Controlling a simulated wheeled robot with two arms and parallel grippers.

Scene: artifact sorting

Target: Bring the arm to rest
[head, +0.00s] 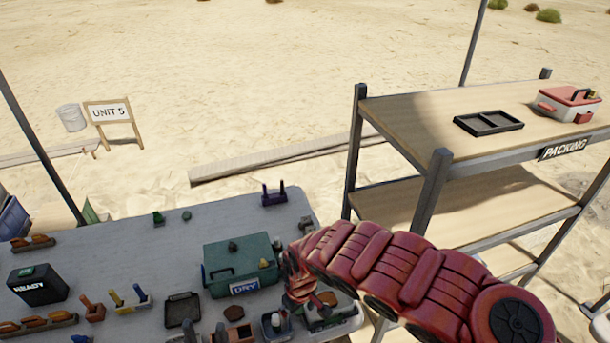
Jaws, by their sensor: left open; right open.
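My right arm (400,260), red and segmented, comes in from the lower right and reaches over the right end of the grey table. My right gripper (302,290) is at its far end, over the table's front right part, just right of the green DRY box (225,258). It is open; I see nothing held in it, though its fingertips are small and partly hidden among the things below. A white tray (345,325) with items in it lies below the gripper and is partly covered by the arm. My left gripper is not in view.
The grey table (150,240) carries a black READY box (38,285), brushes (130,300), a dark tray (182,310) and a purple holder (273,195). The wooden PACKING shelf (410,115) stands to the right, close to my arm. The table's back middle is mostly clear.

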